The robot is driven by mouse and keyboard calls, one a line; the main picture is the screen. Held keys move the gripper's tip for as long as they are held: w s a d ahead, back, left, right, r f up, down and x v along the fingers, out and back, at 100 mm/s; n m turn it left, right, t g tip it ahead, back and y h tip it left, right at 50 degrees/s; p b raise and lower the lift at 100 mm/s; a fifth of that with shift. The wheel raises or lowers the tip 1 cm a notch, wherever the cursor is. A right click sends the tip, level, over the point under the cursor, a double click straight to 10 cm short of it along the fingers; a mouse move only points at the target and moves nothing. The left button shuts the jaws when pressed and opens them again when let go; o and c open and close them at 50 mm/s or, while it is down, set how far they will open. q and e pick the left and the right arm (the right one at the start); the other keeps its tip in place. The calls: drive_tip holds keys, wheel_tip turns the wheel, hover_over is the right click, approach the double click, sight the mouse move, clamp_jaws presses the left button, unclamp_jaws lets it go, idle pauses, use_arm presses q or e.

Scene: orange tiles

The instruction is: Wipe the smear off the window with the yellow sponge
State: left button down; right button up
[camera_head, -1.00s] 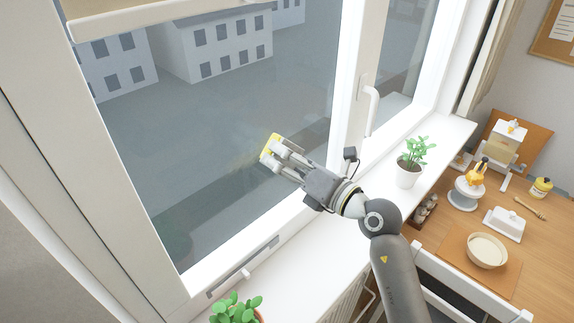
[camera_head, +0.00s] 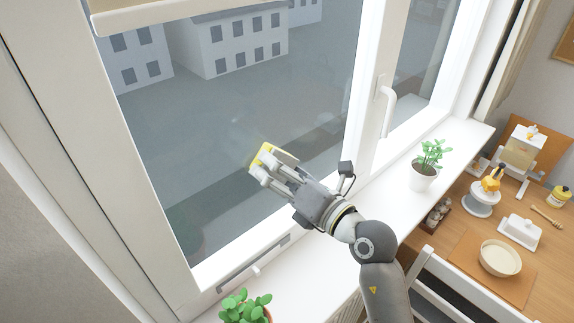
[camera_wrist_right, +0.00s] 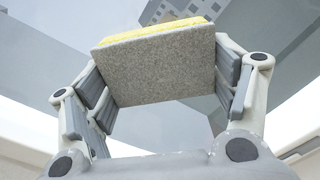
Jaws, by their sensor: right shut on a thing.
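The yellow sponge (camera_head: 262,154) is at the lower middle of the large window pane (camera_head: 220,105). My right gripper (camera_head: 270,168) is shut on it. In the right wrist view the sponge (camera_wrist_right: 160,70) sits between the two fingers (camera_wrist_right: 165,85), its grey backing towards me and its yellow side towards the glass. I cannot tell for sure whether the sponge touches the glass. A very faint pale haze, perhaps the smear (camera_head: 266,128), shows just above the sponge. Any part behind the sponge and gripper is hidden. My left gripper is not in view.
A white window frame borders the pane, with a handle (camera_head: 388,98) on its right. Potted plants stand on the sill, one at right (camera_head: 427,165) and one at the front (camera_head: 243,308). A table with a bowl (camera_head: 500,258) and other tableware is at far right.

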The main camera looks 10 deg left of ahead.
drive_tip(key=shift+s+a, duration=1.05)
drive_tip(key=shift+s, duration=0.2)
drive_tip(key=shift+s+a, duration=1.05)
drive_tip(key=shift+s, duration=0.15)
drive_tip(key=shift+s+a, duration=0.6)
drive_tip(key=shift+s, duration=0.35)
drive_tip(key=shift+d, duration=0.1)
drive_tip(key=shift+s+d, duration=0.1)
drive_tip(key=shift+d, duration=0.1)
approach(232, 183)
drive_tip(key=shift+w+a, duration=0.2)
drive_tip(key=shift+w, duration=0.05)
